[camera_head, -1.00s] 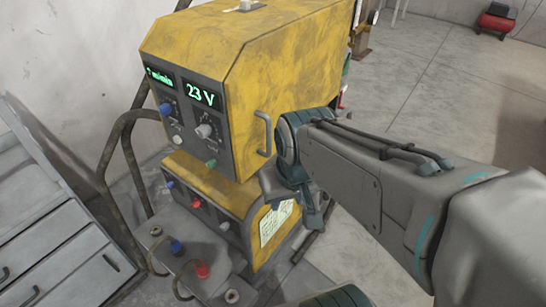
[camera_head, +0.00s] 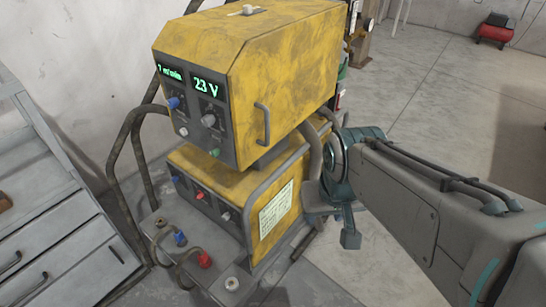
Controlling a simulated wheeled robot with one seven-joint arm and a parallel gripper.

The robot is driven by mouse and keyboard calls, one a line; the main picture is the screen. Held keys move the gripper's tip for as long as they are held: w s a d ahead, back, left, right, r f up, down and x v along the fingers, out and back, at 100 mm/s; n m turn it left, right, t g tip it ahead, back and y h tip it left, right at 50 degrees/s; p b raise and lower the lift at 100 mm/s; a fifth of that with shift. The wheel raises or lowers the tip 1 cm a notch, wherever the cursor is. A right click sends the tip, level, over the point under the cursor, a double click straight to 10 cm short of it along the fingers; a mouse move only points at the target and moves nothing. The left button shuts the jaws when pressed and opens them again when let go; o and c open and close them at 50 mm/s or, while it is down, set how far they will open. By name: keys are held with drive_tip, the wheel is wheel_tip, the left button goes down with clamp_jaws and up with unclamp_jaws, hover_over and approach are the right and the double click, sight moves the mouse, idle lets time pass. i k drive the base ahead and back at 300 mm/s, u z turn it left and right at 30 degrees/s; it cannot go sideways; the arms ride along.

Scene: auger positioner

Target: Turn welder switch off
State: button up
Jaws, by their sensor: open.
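The yellow welder stands left of centre. Its upper unit (camera_head: 285,75) has lit green displays reading 23 V and about 7 m/min, with knobs below. Its lower unit (camera_head: 262,190) has a grey front panel (camera_head: 200,197) with small blue, red and pale controls. I cannot tell which of them is the welder switch or its position. My gripper (camera_head: 335,222) is open and empty, to the right of the lower unit. It points down and is apart from the front panel. Its fingers are partly hidden by the wrist.
Blue and red cable plugs (camera_head: 204,259) sit on the ledge in front of the lower unit. A grey drawer cabinet (camera_head: 55,215) is far left. The concrete floor (camera_head: 440,100) at the right is open.

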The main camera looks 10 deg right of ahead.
sight(200, 195)
drive_tip(key=z, duration=0.35)
drive_tip(key=k, duration=0.3)
drive_tip(key=u, duration=1.25)
drive_tip(key=i, duration=1)
drive_tip(key=z, duration=0.15)
